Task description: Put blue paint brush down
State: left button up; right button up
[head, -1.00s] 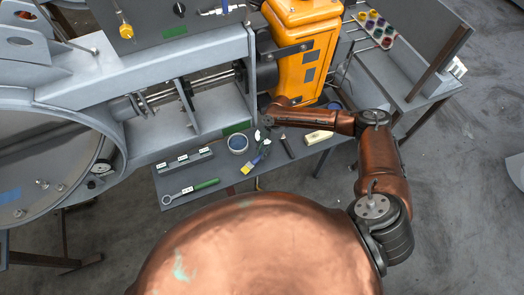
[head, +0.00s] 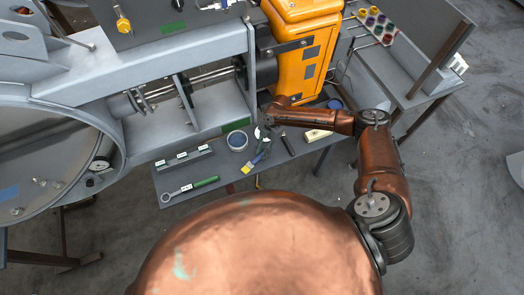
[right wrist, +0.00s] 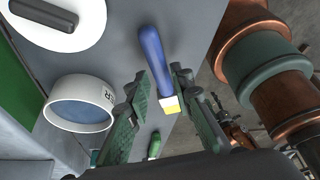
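The blue paint brush (head: 254,161) has a blue handle and a pale yellow end. It appears to lie on the grey bench, near the front edge. In the right wrist view the brush (right wrist: 152,50) runs between the green fingers of my right gripper (right wrist: 166,76). The fingers stand apart, and I see no clear grip on the handle. In the head view my right gripper (head: 263,137) is low over the bench, just above and right of the brush, partly hidden by its own wrist. My left gripper is out of view.
A white cup with blue contents (head: 237,141) stands left of the brush. A dark rod (head: 288,145) and a pale block (head: 318,135) lie right. The orange machine (head: 303,50) stands behind.

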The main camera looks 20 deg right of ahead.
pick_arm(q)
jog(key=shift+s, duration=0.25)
pick_arm(e)
jog(key=shift+o, duration=0.4)
jog(key=o, duration=0.5)
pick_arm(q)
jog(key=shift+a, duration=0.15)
pick_arm(e)
jog(key=shift+r, duration=0.1)
jog(key=v, duration=1.1)
jog(key=shift+w+d+r, duration=0.15)
jog(key=shift+d+r, duration=0.05)
jog(key=shift+r, duration=0.15)
